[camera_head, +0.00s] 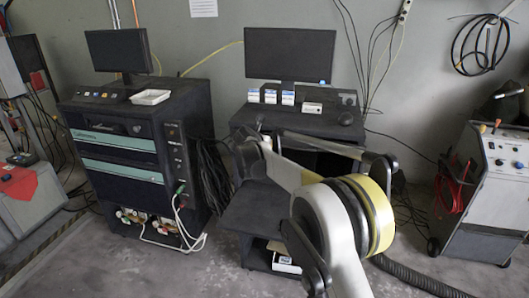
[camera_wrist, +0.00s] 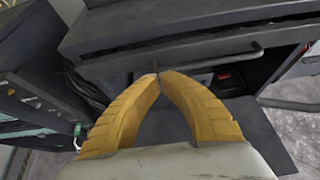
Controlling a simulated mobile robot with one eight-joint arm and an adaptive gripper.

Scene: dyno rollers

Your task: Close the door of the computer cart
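The dark computer cart (camera_head: 252,116) stands against the wall in the middle of the head view, with a monitor on top. Its front edge and a long grey bar handle (camera_wrist: 215,59) show in the wrist view. Below the handle is an open, shadowed compartment with a small red item inside. A dark flat panel (camera_head: 255,214) juts out at the front; I cannot tell whether it is the door or a shelf. It also shows in the wrist view (camera_wrist: 262,135). My gripper (camera_wrist: 160,75) has its yellow fingertips together with nothing between them, just in front of the handle.
A black equipment cabinet (camera_head: 135,145) with green strips stands close on the left, with cables between it and the cart. A grey wheeled machine (camera_head: 485,190) stands at the right. A ribbed black hose (camera_head: 420,280) lies on the floor.

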